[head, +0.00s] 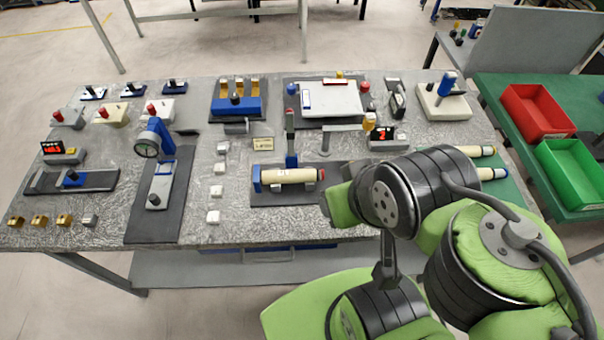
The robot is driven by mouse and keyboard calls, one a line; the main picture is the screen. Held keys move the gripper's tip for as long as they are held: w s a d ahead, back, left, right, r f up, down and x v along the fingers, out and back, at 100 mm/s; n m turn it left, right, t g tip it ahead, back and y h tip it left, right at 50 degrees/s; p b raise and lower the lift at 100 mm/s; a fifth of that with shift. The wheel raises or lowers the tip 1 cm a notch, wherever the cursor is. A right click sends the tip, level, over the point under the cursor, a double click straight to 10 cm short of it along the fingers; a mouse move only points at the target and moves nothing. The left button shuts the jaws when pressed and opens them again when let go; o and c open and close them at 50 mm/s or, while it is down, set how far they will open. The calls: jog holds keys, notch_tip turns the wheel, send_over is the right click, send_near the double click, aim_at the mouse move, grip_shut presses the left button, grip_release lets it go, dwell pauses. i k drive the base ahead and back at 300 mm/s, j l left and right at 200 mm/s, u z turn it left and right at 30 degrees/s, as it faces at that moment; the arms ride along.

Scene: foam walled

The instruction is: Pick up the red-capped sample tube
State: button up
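A cream tube (288,176) lies on its side near the middle of the table, in the head view. A small red part shows at its right end, which looks like the cap. A blue upright holder stands at its left end, and a dark base plate (262,199) lies under it. My arm's green and black links are just to the right of the tube, close to its red end in the picture; I cannot tell the gap in depth. My gripper cannot be made out; the arm's links seem to hide it. Nothing is seen holding the tube.
Two more pale tubes (475,151) with dark blue ends lie right of my arm, partly hidden. A blue-and-grey post (290,135) rises behind the tube. White cubes (216,191) stand left. A gauge stand (157,165) is further left. Red (538,112) and green (570,170) bins stand right.

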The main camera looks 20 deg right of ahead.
aim_at(273, 176)
jog(key=z, duration=2.65)
jog(key=k+j+u, duration=0.2)
jog(key=u, duration=0.25)
jog(key=k+j+u, duration=0.25)
jog(key=u, duration=0.25)
jog(key=k+j+u, duration=0.1)
jog(key=j+u, duration=0.35)
jog(key=k+j+u, duration=0.1)
jog(key=j+u, duration=0.2)
jog(key=u, duration=0.15)
jog(key=j+u, duration=0.5)
jog(key=l, duration=0.1)
